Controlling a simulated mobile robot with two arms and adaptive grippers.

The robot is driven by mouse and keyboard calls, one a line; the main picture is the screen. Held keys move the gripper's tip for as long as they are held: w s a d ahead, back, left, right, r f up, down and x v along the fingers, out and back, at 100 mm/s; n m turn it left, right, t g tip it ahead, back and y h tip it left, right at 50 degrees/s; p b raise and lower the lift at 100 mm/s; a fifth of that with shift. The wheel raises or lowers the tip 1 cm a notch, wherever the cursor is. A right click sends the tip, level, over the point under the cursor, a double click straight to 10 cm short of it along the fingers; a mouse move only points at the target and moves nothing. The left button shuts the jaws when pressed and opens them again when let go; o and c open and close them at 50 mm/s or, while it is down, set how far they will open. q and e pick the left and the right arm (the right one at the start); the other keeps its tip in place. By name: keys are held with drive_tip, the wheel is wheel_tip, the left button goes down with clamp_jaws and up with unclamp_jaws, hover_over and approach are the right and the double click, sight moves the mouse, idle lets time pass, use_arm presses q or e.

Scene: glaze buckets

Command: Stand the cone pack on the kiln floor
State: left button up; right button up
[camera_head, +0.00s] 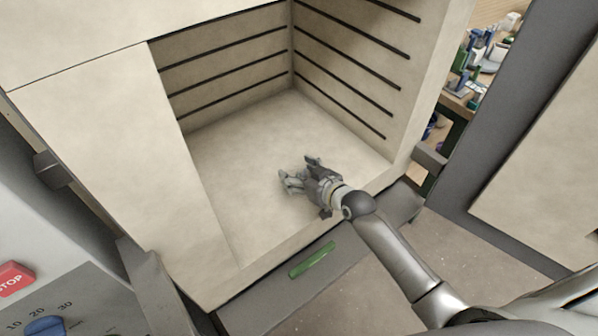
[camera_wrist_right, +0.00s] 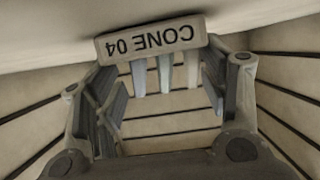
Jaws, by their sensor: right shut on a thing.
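The cone pack (camera_wrist_right: 152,38) is a pale block marked "CONE 04" with 3 slim pale cones. In the wrist view it is upside down, block at the top and cones pointing down the picture. My right gripper (camera_wrist_right: 160,78) is shut on it, a finger on each side. In the head view my right gripper (camera_head: 301,178) is inside the kiln, over the front right part of the kiln floor (camera_head: 235,165). The pack is small and partly hidden there. I cannot tell whether its block touches the floor. My left gripper is not in view.
Slotted kiln walls (camera_head: 225,65) stand at the left, back and right. The kiln floor is bare behind and left of the gripper. The front sill (camera_head: 275,255) runs below my right arm. The open door (camera_head: 530,130) stands right. A red STOP button (camera_head: 12,279) is at lower left.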

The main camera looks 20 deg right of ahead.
drive_tip(key=shift+f, duration=0.1)
drive_tip(key=o, duration=1.1)
drive_tip(key=shift+c, duration=0.2)
drive_tip(key=shift+s, duration=0.15)
drive_tip(key=v, duration=1.1)
drive_tip(key=shift+s+d+r, duration=0.15)
drive_tip(key=shift+s+r, duration=0.1)
drive_tip(key=shift+r, duration=0.1)
